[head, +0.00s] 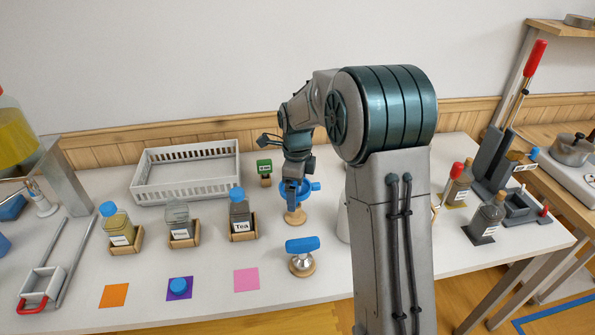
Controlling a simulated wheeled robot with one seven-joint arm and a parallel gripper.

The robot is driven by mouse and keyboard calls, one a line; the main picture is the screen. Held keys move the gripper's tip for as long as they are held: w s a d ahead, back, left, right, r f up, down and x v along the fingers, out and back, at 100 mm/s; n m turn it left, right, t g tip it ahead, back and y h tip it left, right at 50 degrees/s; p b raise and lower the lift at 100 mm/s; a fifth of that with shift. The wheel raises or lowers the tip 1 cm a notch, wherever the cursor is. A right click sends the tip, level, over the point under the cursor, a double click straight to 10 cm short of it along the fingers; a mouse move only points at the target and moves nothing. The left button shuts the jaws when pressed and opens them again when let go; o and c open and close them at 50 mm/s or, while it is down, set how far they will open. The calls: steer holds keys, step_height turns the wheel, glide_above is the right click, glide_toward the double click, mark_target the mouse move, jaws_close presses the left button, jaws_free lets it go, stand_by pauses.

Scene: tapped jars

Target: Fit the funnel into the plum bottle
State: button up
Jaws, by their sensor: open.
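The plum bottle (178,214) is the middle of three labelled bottles. It is clear, shows no cap and stands upright in a wooden holder; its label is small and hard to read. What looks like the funnel (297,197) is blue with a side tab, and sits on a round wooden stand (295,215) to the right of the bottles. My gripper (292,189) points down at the funnel, open, and hides part of it. I cannot tell whether the fingers touch it or straddle its rim.
A blue-capped bottle (118,224) and a blue-capped Tea bottle (240,214) flank the plum bottle. A white basket (186,172) stands behind. A blue cap (179,286) lies on the purple square in front. A blue-handled tap piece (302,256) stands in front of the funnel.

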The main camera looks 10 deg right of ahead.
steer(key=shift+f, duration=1.05)
steer(key=c, duration=1.1)
steer(key=shift+r, duration=0.1)
steer(key=shift+r, duration=0.3)
steer(key=shift+r+p, duration=0.85)
steer(key=shift+r, duration=0.1)
step_height(320, 180, up, 6)
steer(key=p, duration=0.4)
steer(key=shift+r, duration=0.15)
